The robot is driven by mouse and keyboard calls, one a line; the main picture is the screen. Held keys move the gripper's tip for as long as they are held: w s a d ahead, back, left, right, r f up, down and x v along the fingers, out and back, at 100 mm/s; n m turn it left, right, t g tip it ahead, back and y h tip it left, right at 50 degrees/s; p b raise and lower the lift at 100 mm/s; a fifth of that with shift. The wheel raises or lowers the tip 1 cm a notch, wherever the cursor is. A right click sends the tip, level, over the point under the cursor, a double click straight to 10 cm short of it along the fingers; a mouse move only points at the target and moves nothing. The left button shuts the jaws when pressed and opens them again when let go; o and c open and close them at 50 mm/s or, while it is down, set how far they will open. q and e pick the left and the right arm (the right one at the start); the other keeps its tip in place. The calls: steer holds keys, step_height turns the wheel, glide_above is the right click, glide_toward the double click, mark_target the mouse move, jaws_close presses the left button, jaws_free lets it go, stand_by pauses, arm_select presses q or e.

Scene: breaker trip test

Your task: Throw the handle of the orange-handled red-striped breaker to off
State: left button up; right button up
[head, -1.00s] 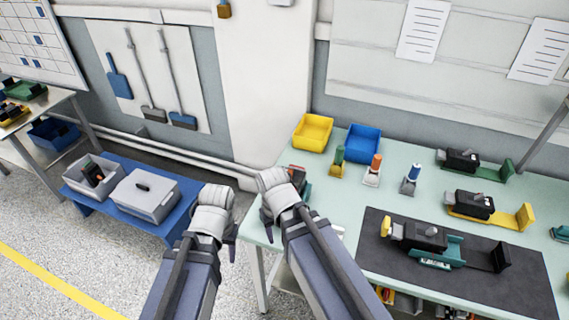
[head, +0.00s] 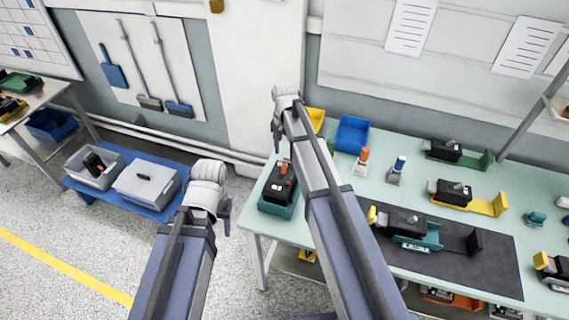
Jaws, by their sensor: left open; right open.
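A black breaker with an orange handle (head: 279,185) sits in a teal holder (head: 277,209) at the left end of the pale green bench. Its handle stands up from the top; a small red patch shows, but I cannot make out the stripe clearly. My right gripper (head: 277,137) is open and empty, beyond the breaker in the picture and apart from it; its arm passes just right of the breaker. My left gripper (head: 227,218) is open and empty, left of the bench edge, its fingers partly hidden by its wrist.
Yellow (head: 316,117) and blue (head: 352,134) bins stand at the back of the bench. Orange (head: 361,160) and blue-handled (head: 397,166) tools stand beside them. Other black breakers in green (head: 475,160), yellow (head: 488,206) and teal holders lie right. A blue low table (head: 150,211) holds grey boxes.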

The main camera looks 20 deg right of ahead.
mark_target(284, 164)
steer(key=shift+f, duration=0.15)
step_height(284, 164, down, 8)
steer(key=b, duration=0.8)
steer(key=shift+r, duration=0.2)
steer(key=shift+r, duration=0.1)
jaws_close()
